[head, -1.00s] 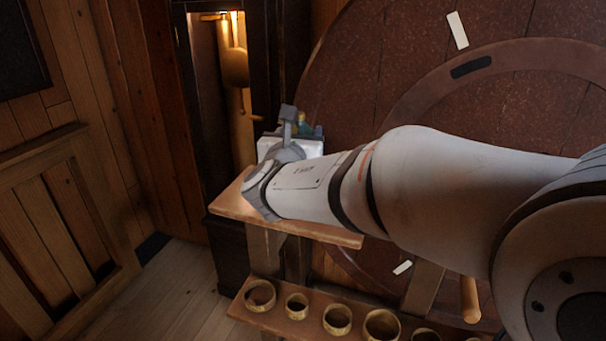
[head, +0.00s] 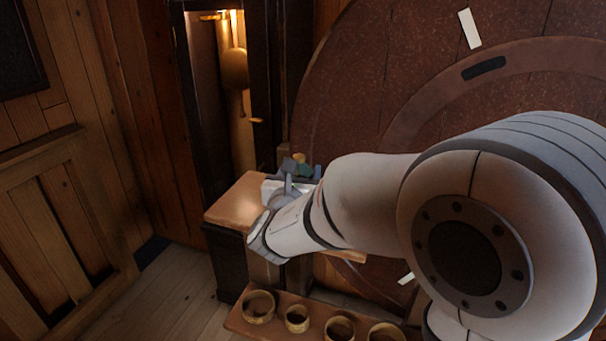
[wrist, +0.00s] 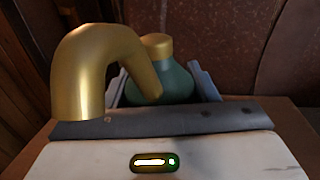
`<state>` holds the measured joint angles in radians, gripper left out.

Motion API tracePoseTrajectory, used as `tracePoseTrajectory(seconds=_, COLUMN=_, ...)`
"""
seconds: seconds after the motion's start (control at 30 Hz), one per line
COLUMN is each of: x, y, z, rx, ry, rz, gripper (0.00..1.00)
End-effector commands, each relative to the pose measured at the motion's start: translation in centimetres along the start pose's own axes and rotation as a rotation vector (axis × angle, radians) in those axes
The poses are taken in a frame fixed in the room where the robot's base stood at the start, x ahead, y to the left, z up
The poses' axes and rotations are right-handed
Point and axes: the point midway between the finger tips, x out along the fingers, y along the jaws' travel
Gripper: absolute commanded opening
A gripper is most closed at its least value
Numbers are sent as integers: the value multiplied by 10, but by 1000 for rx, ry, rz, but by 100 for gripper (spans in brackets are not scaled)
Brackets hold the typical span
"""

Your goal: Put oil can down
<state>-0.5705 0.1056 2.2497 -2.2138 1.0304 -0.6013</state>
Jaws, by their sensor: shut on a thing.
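The oil can (wrist: 172,80) has a green body, a brass cap and a thick curved brass spout that bends toward the wrist camera. In the wrist view my gripper (wrist: 160,88) is shut on it, with a grey finger on each side of the body. The spout hides part of the left finger, and the palm hides the can's lower part. In the head view the oil can (head: 302,166) is small and partly hidden by my gripper (head: 291,178), above the wooden shelf (head: 238,203). I cannot tell whether the can touches the shelf.
The shelf's left part is bare. A large reddish-brown disc (head: 390,60) stands behind my arm. A tall dark clock case (head: 262,80) with a brass pendulum stands behind the shelf's left end.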

Motion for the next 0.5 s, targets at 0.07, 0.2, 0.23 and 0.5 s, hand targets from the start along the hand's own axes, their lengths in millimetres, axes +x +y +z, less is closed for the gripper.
tracePoseTrajectory(seconds=0.07, x=0, y=0, z=0, rx=3, ry=-3, rz=0, gripper=30)
tracePoseTrajectory(seconds=0.2, x=0, y=0, z=1, rx=3, ry=-3, rz=-1, gripper=30)
tracePoseTrajectory(seconds=0.23, x=0, y=0, z=0, rx=3, ry=-3, rz=-1, gripper=30)
tracePoseTrajectory(seconds=0.5, x=0, y=-1, z=-2, rx=2, ry=-2, rz=-1, gripper=66)
